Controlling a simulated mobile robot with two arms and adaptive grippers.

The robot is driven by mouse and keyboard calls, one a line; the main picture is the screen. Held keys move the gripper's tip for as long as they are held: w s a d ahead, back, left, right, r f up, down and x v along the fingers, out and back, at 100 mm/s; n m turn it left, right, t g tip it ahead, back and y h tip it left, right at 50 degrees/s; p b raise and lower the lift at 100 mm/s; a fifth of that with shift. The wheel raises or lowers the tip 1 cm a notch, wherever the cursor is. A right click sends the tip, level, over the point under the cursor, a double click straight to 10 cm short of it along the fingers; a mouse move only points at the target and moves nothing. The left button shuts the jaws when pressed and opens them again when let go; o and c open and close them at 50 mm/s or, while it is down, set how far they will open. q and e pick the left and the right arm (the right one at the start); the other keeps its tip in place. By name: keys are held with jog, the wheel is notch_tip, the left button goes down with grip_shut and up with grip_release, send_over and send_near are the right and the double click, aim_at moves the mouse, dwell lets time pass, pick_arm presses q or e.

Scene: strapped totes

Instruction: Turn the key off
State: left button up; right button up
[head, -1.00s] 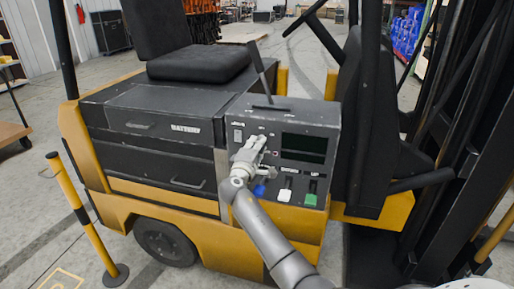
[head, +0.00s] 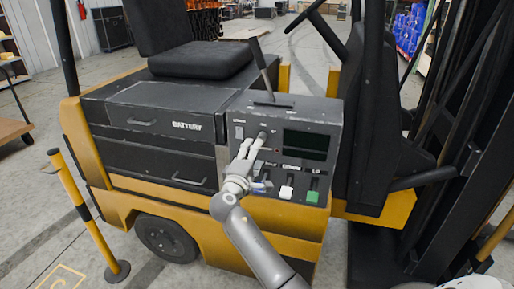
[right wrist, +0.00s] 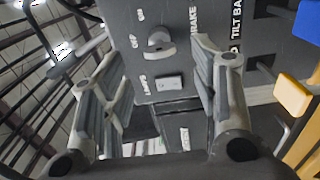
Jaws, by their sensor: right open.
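The key switch (right wrist: 158,42) is a round grey knob with a raised grip on the dark panel, beside OFF and ON labels in the right wrist view. Which label its grip points to is hard to tell. My right gripper (right wrist: 158,55) is open, with one finger on each side of the switch in that view; I see no contact. In the head view my right gripper (head: 255,143) is at the upper left of the control panel (head: 230,160), its fingers largely covering the key area. My left gripper is not in view.
A lamps rocker switch (right wrist: 169,82) sits close to the key. A dark display (head: 305,145) is to its right, with blue, white and green controls (head: 286,190) below. A thin lever (head: 261,68) rises above the panel. The forklift seat (head: 200,62) is behind.

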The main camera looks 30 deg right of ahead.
jog(key=v, duration=0.5)
jog(key=shift+s+a, duration=0.1)
jog(key=shift+f, duration=0.1)
